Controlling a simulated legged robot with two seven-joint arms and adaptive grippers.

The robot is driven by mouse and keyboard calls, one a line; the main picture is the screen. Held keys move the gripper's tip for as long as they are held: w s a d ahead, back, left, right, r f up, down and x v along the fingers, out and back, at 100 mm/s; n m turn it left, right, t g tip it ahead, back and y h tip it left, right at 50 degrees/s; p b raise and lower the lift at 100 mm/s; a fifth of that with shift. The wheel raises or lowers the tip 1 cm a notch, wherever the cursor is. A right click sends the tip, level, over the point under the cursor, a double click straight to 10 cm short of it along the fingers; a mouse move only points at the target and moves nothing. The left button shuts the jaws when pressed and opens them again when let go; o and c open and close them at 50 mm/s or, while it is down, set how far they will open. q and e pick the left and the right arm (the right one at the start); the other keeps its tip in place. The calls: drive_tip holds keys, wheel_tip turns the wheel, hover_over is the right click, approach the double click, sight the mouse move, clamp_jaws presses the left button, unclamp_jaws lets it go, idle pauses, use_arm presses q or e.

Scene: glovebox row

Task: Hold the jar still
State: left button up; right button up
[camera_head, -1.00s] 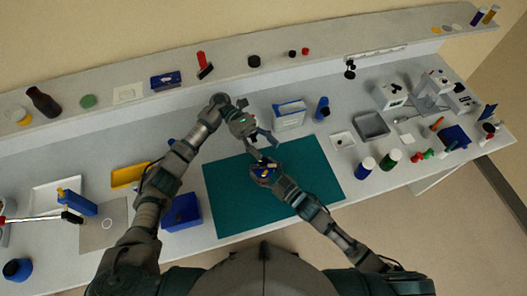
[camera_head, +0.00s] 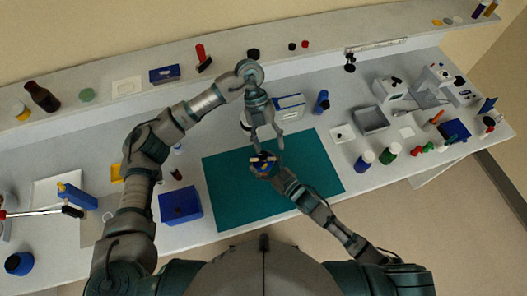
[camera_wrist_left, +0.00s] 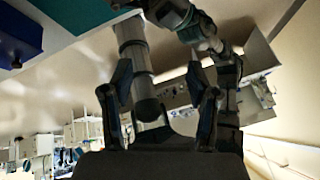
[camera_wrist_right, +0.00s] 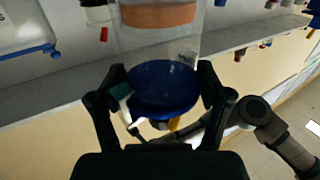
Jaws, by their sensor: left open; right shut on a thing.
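The jar (camera_head: 261,167) is above the teal mat (camera_head: 225,205) in the head view, mostly hidden between my grippers. In the right wrist view the jar (camera_wrist_right: 165,88) is a clear cylinder with a blue end towards me and an orange-brown band further along. My right gripper (camera_wrist_right: 163,88) is shut on the jar at the blue end, one finger on each side. My left gripper (camera_head: 266,143) is open, its fingers pointing at the jar from the far side. In the left wrist view its open fingers (camera_wrist_left: 162,98) stand apart; whether they touch the jar cannot be told.
A blue box (camera_head: 180,205) stands left of the mat. A blue-and-white box (camera_head: 290,107) stands behind the mat, with a grey tray (camera_head: 371,119) to the right. Blue and green-capped bottles (camera_head: 388,152) stand right of the mat.

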sight(263, 155)
use_arm(q)
drive_tip(key=f+n+t+y, duration=0.1)
drive_tip(key=f+n, duration=0.2)
drive_tip(key=n, duration=0.2)
drive_tip(key=w+a+f+n+t+y, duration=0.1)
drive_tip(key=f+n+t, duration=0.1)
drive_tip(key=n, duration=0.3)
drive_tip(key=f+n+t+y, duration=0.1)
drive_tip(key=f+n+t, duration=0.1)
drive_tip(key=f+n, duration=0.3)
drive_tip(key=shift+w+a, duration=0.25)
drive_tip(key=shift+w, duration=0.15)
drive_tip(key=shift+t, duration=0.3)
clamp_jaws()
